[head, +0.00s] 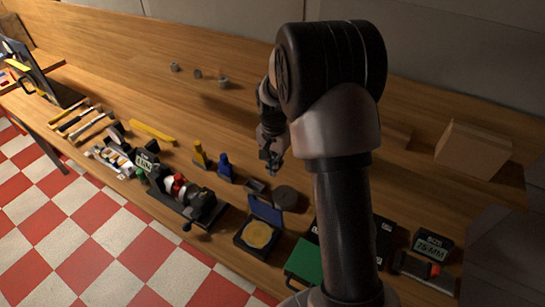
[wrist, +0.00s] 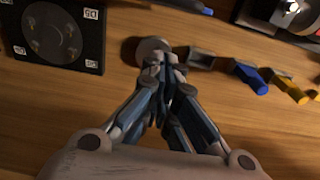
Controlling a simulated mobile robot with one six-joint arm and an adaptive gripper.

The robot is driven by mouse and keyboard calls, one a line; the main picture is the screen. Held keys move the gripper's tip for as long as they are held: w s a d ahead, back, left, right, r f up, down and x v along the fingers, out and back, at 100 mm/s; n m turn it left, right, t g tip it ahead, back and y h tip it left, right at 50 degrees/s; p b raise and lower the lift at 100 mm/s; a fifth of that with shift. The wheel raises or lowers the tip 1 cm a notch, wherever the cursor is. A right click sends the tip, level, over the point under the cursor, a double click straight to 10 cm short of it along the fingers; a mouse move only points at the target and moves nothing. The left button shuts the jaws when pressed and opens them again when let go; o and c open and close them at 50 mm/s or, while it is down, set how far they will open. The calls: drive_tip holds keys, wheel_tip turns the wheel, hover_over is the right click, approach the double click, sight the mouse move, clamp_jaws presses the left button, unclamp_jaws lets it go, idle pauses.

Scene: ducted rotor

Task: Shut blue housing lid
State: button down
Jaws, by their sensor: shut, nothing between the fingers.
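In the wrist view only a blue edge at the top (wrist: 207,11) shows, perhaps part of the lid. My gripper (head: 272,163) is above the bench, behind the housing and apart from it.
A blue clamp-like piece (head: 225,167) and a yellow one (head: 199,155) stand left of my gripper. A green panel (head: 306,260) and dark cases lie right of the housing. A cardboard box (head: 473,152) stands at right. The bench behind is mostly clear.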

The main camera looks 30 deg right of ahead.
drive_tip(key=shift+s+a+f+b, duration=0.1)
drive_tip(key=shift+s+a+f, duration=0.2)
drive_tip(key=shift+a+f, duration=0.35)
drive_tip(key=shift+s+a+f+b, duration=0.15)
drive_tip(key=shift+s+a+f, duration=0.2)
drive_tip(key=shift+f, duration=0.55)
drive_tip(key=shift+s+a+f+b, duration=0.1)
drive_tip(key=shift+s+a+f, duration=0.2)
drive_tip(key=shift+a+f, duration=0.35)
drive_tip(key=shift+f, duration=0.1)
drive_tip(key=shift+s+a, duration=0.45)
drive_tip(key=shift+a, duration=0.1)
drive_tip(key=shift+s+a, duration=0.1)
